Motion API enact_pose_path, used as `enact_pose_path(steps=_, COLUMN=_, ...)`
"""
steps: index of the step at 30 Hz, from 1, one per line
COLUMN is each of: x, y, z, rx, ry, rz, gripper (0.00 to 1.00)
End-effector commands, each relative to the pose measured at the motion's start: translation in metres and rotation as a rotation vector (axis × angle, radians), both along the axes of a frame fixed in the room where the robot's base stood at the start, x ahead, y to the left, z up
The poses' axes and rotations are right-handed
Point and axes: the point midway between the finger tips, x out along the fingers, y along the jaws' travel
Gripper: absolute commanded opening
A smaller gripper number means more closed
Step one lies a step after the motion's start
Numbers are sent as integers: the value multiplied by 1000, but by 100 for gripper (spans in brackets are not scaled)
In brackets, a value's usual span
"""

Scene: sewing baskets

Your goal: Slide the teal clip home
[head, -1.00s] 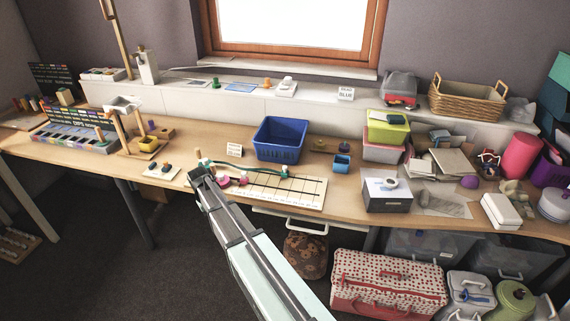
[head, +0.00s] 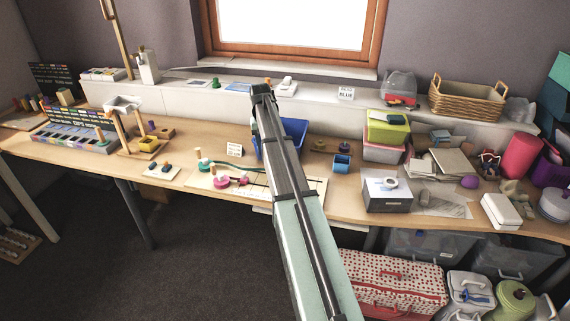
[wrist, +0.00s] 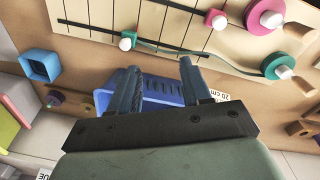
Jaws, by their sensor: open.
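The teal clip (wrist: 127,41), with a white knob, sits on a black rail of the cream ruled board (wrist: 95,12) in the wrist view. A teal cord (wrist: 190,53) runs from it to a teal disc with a pale peg (wrist: 278,66). A pink block (wrist: 216,19) and pink disc (wrist: 264,18) are on the other line. My gripper (wrist: 158,72) is open and empty; the clip is beyond the fingertips, apart from them. In the head view my gripper (head: 262,92) is high, in front of the sill; my arm hides the clip there.
The blue basket (head: 296,128) stands behind the board, partly hidden by my arm; it also shows between my fingers (wrist: 162,88). A small blue box (head: 341,163) and a grey-white box (head: 387,195) stand to its right. A wooden stand (head: 125,130) is at the left.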

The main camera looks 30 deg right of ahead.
Motion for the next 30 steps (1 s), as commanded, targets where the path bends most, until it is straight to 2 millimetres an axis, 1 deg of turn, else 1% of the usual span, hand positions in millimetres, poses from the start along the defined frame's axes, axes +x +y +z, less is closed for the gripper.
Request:
enact_pose_path(steps=1, x=-5, y=-19, z=8, rx=13, ry=-2, rz=-29, gripper=48)
enact_pose_path(steps=3, x=-11, y=-38, z=17, rx=28, ry=-3, rz=-59, gripper=48)
enact_pose_path(steps=6, x=-19, y=-56, z=26, rx=46, ry=-5, rz=-88, gripper=48)
enact_pose_path(steps=9, x=-24, y=-67, z=30, rx=54, ry=-5, rz=-105, gripper=48)
enact_pose_path(steps=13, x=-25, y=-70, z=26, rx=58, ry=-5, rz=-111, gripper=48)
enact_pose_path(steps=17, x=-26, y=-70, z=12, rx=58, ry=-5, rz=-111, gripper=48)
enact_pose_path(steps=30, x=-25, y=-69, z=-63, rx=57, ry=-4, rz=-110, gripper=48)
